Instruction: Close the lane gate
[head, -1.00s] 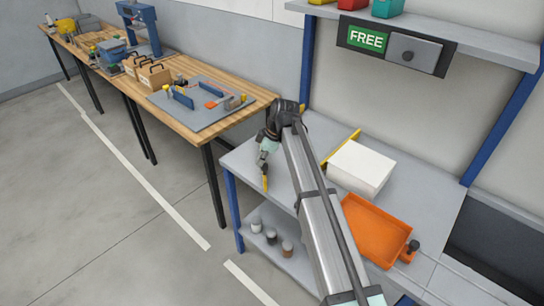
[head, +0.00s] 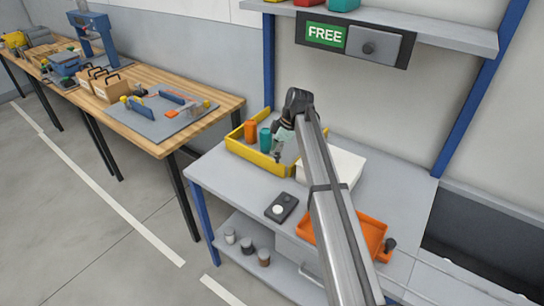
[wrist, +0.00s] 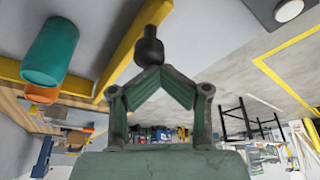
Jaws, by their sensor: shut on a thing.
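A yellow rail frame (head: 246,157) sits on the grey bench at the back left, with an orange canister (head: 250,131) and a teal canister (head: 265,139) inside it. The bar that looks like the lane gate is yellow and shows in the wrist view (wrist: 128,52). A black knob (wrist: 148,50) is beside that bar. My gripper (wrist: 150,70) is shut on the knob; it also shows in the head view (head: 278,154) at the frame's right end. My arm hides part of the frame. I cannot tell whether the bar meets the rail at its end.
A white box (head: 335,166) and an orange tray (head: 372,235) lie right of the frame, partly behind my arm. A dark pad with a white button (head: 279,209) lies in front. A shelf with a FREE sign (head: 326,36) hangs above. The bench's left front is clear.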

